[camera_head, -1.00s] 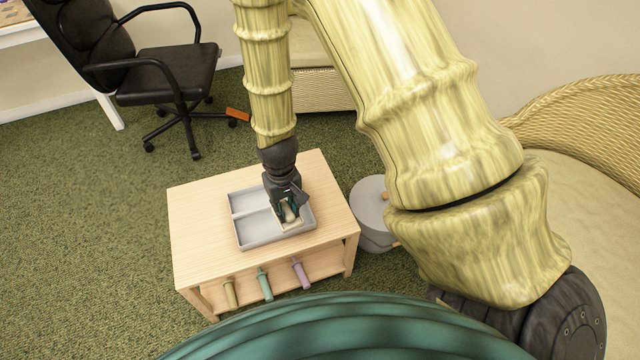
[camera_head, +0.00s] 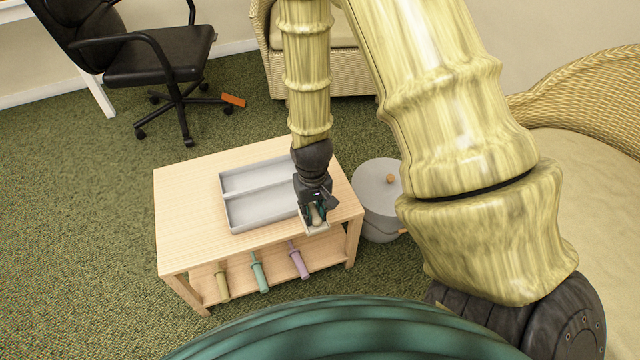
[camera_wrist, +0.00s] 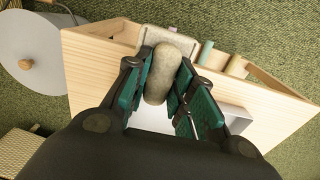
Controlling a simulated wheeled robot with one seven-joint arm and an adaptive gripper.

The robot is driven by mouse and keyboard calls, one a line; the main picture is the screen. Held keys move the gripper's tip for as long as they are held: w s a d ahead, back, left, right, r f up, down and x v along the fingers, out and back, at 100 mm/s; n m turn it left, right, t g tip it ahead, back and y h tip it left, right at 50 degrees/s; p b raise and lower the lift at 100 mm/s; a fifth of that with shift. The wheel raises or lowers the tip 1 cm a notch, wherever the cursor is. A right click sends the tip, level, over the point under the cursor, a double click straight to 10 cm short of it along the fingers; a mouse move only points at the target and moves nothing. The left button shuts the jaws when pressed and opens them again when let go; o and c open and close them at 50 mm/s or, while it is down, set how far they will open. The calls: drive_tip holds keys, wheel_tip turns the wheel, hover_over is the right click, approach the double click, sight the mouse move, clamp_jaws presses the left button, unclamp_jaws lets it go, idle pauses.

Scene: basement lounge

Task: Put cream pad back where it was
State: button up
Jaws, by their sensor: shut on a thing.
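The cream pad (camera_head: 317,229) has a pale squarish base and a rounded, oblong grip piece. My gripper (camera_head: 315,211) is shut on that grip piece, just right of the grey tray (camera_head: 229,209) and over the right front part of the wooden table (camera_head: 180,215). In the wrist view, the grip piece of the cream pad (camera_wrist: 161,76) sits between the green finger pads of my gripper (camera_wrist: 163,90). I cannot tell whether the base touches the table. The tray has two long compartments, empty where visible; its right end is partly hidden by my gripper.
Several coloured handled tools lie on the table's lower shelf, among them a green one (camera_head: 259,275) and a purple one (camera_head: 298,262). A grey lidded pot (camera_head: 376,190) stands close to the table's right side. A black office chair (camera_head: 155,55) stands behind left.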

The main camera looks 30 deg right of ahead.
drive_tip(key=w+d, duration=0.2)
drive_tip(key=w, duration=0.1)
drive_tip(key=w+d+f+b, duration=0.1)
drive_tip(key=w+d, duration=0.2)
drive_tip(key=w+d+b, duration=0.1)
drive_tip(key=w+d, duration=0.2)
drive_tip(key=shift+w+d+f, duration=0.2)
drive_tip(key=shift+w, duration=0.2)
drive_tip(key=shift+f+b, duration=0.35)
drive_tip(key=shift+f, duration=0.05)
drive_tip(key=shift+c, duration=0.4)
drive_tip(key=shift+o, duration=1)
wheel_tip(320, 180, down, 3)
drive_tip(key=shift+f+b, duration=0.15)
drive_tip(key=shift+b, duration=0.45)
drive_tip(key=o, duration=0.8)
drive_tip(key=shift+r, duration=0.2)
drive_tip(key=shift+r, duration=0.1)
wheel_tip(320, 180, up, 12)
drive_tip(key=p, duration=0.4)
